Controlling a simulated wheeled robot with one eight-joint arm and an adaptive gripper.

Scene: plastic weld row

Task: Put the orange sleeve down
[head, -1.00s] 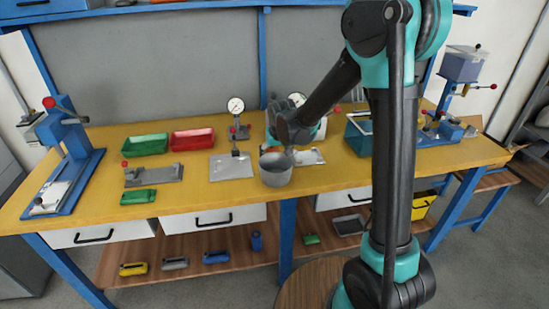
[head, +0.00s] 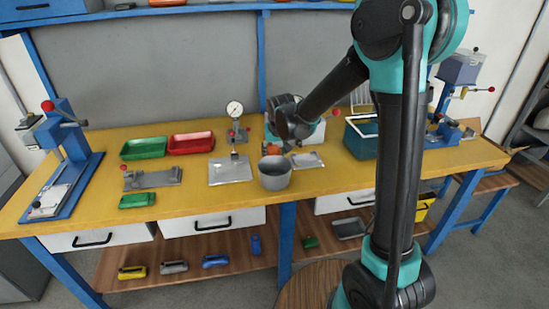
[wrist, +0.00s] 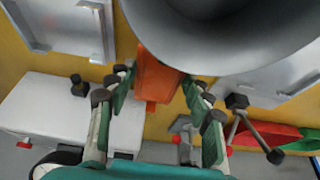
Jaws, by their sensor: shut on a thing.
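The orange sleeve (wrist: 155,78) is between the fingers of my gripper (wrist: 160,84) in the wrist view, and the gripper is shut on it. The sleeve's far end lies close to the rim of a grey bucket (wrist: 235,30); I cannot tell whether they touch. In the head view my gripper (head: 286,138) is just behind the grey bucket (head: 274,174), over the yellow bench (head: 330,182).
A metal plate (head: 230,170) and a dial gauge stand (head: 236,134) are left of the bucket. Another plate (head: 308,160) and a teal bin (head: 361,138) are to its right. Red (head: 191,143) and green (head: 144,148) trays stand further left.

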